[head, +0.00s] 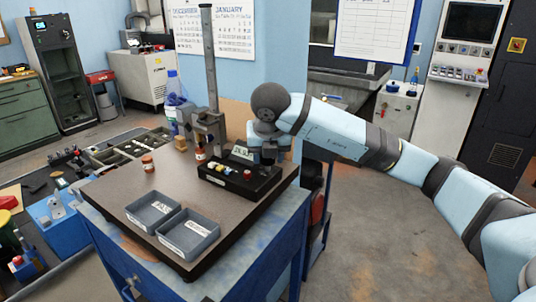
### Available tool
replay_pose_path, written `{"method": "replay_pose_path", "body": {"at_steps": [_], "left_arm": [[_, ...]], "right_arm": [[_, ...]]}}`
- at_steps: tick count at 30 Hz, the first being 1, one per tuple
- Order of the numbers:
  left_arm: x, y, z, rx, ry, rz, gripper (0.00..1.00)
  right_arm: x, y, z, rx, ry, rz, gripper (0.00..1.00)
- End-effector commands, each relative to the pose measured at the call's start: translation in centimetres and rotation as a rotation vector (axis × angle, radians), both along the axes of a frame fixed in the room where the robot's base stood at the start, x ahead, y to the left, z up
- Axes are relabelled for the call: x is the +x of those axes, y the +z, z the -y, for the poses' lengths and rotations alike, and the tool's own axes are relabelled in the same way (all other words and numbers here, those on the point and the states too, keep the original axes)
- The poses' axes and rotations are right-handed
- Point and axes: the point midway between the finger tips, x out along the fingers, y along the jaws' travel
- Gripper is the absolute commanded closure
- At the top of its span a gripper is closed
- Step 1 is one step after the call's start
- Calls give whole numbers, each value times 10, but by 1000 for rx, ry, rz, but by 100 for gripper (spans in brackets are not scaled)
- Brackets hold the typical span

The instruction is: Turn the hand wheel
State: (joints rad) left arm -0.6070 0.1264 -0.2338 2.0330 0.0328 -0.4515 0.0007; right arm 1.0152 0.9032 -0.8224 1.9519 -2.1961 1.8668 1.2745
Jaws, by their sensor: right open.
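A bench stand with a tall grey column (209,65) rises from the back of the dark bench top (115,195). I cannot make out a hand wheel; it may be hidden or too small to tell. My right arm comes in from the right, and its dark round wrist is right of the column. My right gripper (268,157) points down, open, near the back right of the bench top, beside a black box (238,185) with small coloured parts and a display. The fingertips are partly hidden behind the box. My left gripper is not in view.
Two grey labelled trays (153,212) and (188,235) sit at the bench's front. A small brown bottle (148,164) stands at the left, another (200,154) near the stand. A wash bottle (172,92) is behind. The bench top's left part is mostly clear.

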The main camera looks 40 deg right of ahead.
Motion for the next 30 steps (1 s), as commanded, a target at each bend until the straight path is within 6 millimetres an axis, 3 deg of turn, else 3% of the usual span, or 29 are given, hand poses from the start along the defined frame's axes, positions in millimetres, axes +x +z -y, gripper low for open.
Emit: {"method": "replay_pose_path", "body": {"at_steps": [5, 18, 24, 30], "left_arm": [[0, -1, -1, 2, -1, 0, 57], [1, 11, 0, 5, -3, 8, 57], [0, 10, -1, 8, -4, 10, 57], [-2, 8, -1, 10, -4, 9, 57]], "right_arm": [[-5, 15, -4, 1, 2, 3, 53], [-36, 106, -20, -2, 0, 6, 53], [-43, 123, -25, -1, 0, 3, 53], [-45, 127, -27, 0, 0, 0, 53]]}}
